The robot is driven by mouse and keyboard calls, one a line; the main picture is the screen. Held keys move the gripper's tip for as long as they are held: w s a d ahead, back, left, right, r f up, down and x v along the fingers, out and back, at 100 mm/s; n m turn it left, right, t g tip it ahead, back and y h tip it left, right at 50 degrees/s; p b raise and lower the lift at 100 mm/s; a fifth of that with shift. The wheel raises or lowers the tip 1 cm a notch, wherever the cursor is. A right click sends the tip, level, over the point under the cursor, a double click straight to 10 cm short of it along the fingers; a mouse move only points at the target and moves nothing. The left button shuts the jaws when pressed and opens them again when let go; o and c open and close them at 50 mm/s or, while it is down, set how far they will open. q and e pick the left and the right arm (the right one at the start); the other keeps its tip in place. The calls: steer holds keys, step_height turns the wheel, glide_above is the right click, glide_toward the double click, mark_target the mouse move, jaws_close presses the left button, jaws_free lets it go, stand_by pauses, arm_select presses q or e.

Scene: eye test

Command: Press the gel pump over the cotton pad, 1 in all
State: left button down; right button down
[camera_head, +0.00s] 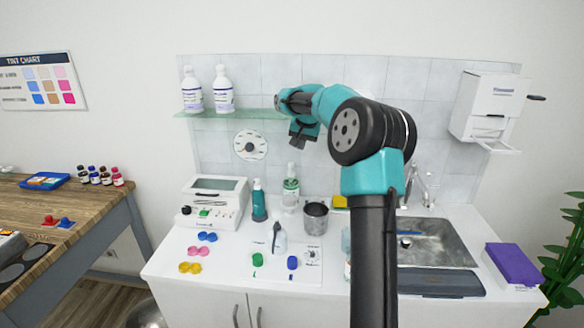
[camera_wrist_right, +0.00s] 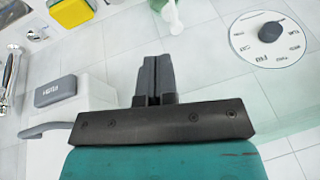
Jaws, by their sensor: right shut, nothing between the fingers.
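A clear bottle with a white pump head and green label (camera_head: 291,190), which looks like the gel pump, stands upright at the back of the white counter. A white nozzle (camera_wrist_right: 173,14), probably its pump head, shows at the top of the wrist view. I cannot make out a cotton pad for certain. My right gripper (camera_head: 297,143) is above the pump bottle, apart from it, near the tiled wall. In the wrist view its fingers (camera_wrist_right: 154,80) are together and empty. My left gripper is not in view.
A teal bottle (camera_head: 259,202) and a grey metal cup (camera_head: 315,218) flank the pump bottle. A white device (camera_head: 213,203) stands left, a sink (camera_head: 436,243) right. A glass shelf (camera_head: 232,114) holds two white bottles. A wall dispenser (camera_head: 490,106) hangs right.

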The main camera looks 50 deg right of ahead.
steer(key=a+x, duration=0.1)
steer(key=x, duration=1)
steer(key=shift+w+a+f, duration=0.2)
steer(key=shift+w+a, duration=0.1)
steer(key=shift+w, duration=0.15)
steer(key=shift+f, duration=1.25)
steer(key=d+v, duration=0.1)
steer(key=v, duration=2.3)
steer(key=shift+s+d, duration=0.35)
steer(key=shift+d, duration=0.05)
